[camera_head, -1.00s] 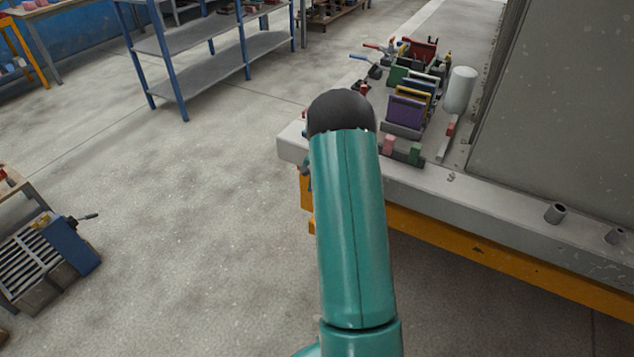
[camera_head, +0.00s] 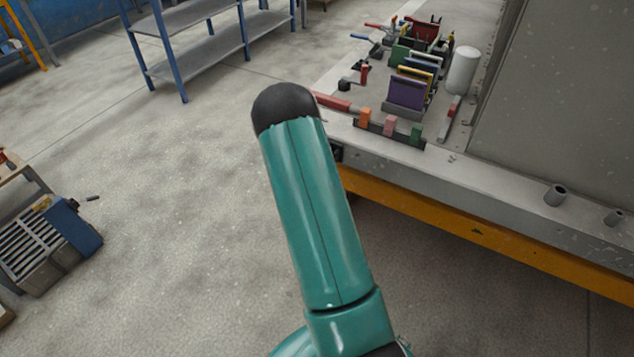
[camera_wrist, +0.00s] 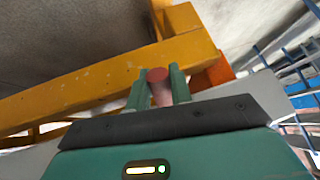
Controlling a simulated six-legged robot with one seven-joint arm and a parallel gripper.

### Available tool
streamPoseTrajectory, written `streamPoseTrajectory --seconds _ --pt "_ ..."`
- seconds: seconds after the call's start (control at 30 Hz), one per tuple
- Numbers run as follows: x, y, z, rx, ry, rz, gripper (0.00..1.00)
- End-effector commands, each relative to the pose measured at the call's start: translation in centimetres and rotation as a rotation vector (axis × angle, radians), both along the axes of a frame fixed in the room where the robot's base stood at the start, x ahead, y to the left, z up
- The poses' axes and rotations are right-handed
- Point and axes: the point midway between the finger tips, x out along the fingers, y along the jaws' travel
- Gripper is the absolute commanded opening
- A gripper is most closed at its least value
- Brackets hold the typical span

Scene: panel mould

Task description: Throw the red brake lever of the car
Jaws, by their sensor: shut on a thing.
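In the wrist view the two green fingers of my gripper (camera_wrist: 159,90) stand on either side of a red round-ended lever (camera_wrist: 157,75). The gripper is shut on this lever, whose red end faces the camera. The lever is in front of the yellow beam of the car (camera_wrist: 90,85). In the head view the car's grey bed (camera_head: 420,160) on its yellow frame fills the right side. My gripper and the gripped lever cannot be made out there; my teal arm stands in front.
A blue shelf (camera_head: 205,65) stands at the back left and a grey-blue machine (camera_head: 50,245) at the left. The floor between is clear.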

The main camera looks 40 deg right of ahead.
Motion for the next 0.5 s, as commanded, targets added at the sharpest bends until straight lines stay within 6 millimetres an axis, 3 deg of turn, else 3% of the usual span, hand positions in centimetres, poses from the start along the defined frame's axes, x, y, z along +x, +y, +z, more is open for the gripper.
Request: streamPoseTrajectory --seconds 0.5 --pt "0.06 -0.38 -0.37 -0.038 -0.014 -0.002 0.0"
